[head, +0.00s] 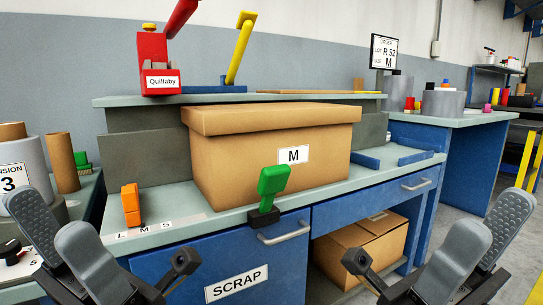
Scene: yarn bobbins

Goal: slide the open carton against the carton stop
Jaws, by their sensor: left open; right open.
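A large brown carton (250,165) marked M stands upright on the grey-green worktop, in the middle of the head view. Its top has a projecting rim, and I cannot see inside it. Low blue strips (415,157) lie on the worktop to its right, apart from it; I cannot tell for sure which part is the carton stop. My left gripper (52,217) is open and empty at the lower left, in front of the bench. My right gripper (488,214) is open and empty at the lower right. Neither touches the carton.
A green-handled clamp (272,187) stands at the worktop's front edge before the carton. An orange block (131,205) stands to the left. A raised shelf (120,101) with a red device (155,60) runs behind. Another carton (365,245) sits below, beside the SCRAP front (220,262).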

